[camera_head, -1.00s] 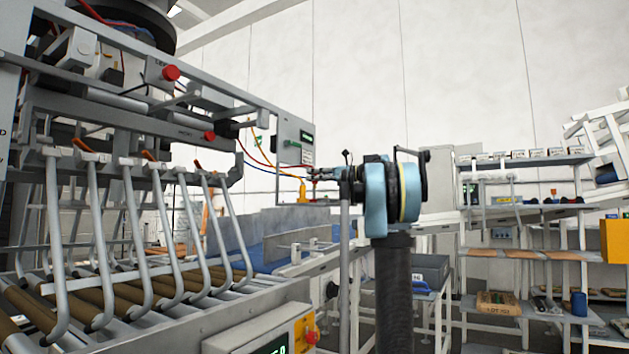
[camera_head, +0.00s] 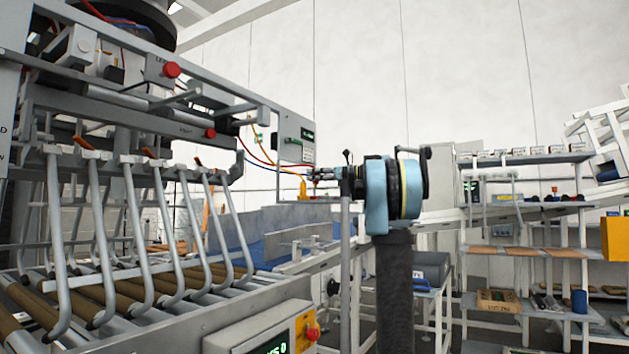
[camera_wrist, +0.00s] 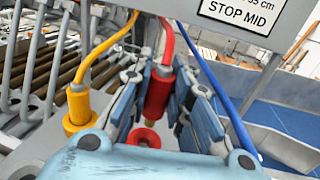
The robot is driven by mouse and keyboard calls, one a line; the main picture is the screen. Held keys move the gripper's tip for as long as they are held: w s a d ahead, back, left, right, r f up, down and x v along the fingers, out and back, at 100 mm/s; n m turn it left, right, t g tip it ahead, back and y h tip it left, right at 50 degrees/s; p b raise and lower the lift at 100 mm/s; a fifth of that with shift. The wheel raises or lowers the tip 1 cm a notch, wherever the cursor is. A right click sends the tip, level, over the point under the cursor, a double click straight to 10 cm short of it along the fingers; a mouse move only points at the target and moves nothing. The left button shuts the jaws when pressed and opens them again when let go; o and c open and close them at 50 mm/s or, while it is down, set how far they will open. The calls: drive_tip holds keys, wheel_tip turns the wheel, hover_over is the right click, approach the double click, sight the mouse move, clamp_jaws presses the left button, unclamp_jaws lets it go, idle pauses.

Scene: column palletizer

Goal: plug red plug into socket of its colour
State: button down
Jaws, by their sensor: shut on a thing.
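The red plug (camera_wrist: 158,92) on its red cable is between the fingers of my gripper (camera_wrist: 160,104) in the wrist view, and the gripper is shut on it. The plug's tip points down toward the red socket (camera_wrist: 143,138), a red ring on the grey panel, just below. The tip appears just above the ring; whether they touch I cannot tell. In the head view my gripper (camera_head: 318,174) is small, beside the control panel, and the red plug is hard to make out there.
A yellow plug (camera_wrist: 80,107) stands upright in a yellow holder or socket left of my gripper. A blue cable (camera_wrist: 222,92) runs past on the right. The panel labelled STOP MID (camera_wrist: 243,12) is just behind. The roller conveyor with curved bars (camera_head: 130,240) fills the left.

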sight(315, 184)
drive_tip(key=shift+f, duration=1.9)
idle(1.9)
drive_tip(key=shift+s+a+f, duration=0.1)
drive_tip(key=shift+s+f, duration=0.1)
drive_tip(key=shift+f, duration=0.25)
drive_tip(key=shift+s+f, duration=0.15)
drive_tip(key=shift+f, duration=0.3)
idle(1.8)
drive_tip(key=c, duration=1.4)
unclamp_jaws()
drive_tip(key=shift+s, duration=0.1)
drive_tip(key=v, duration=0.4)
drive_tip(key=r+v, duration=0.1)
drive_tip(key=v, duration=0.7)
drive_tip(key=shift+w+r, duration=0.35)
drive_tip(key=shift+w, duration=0.05)
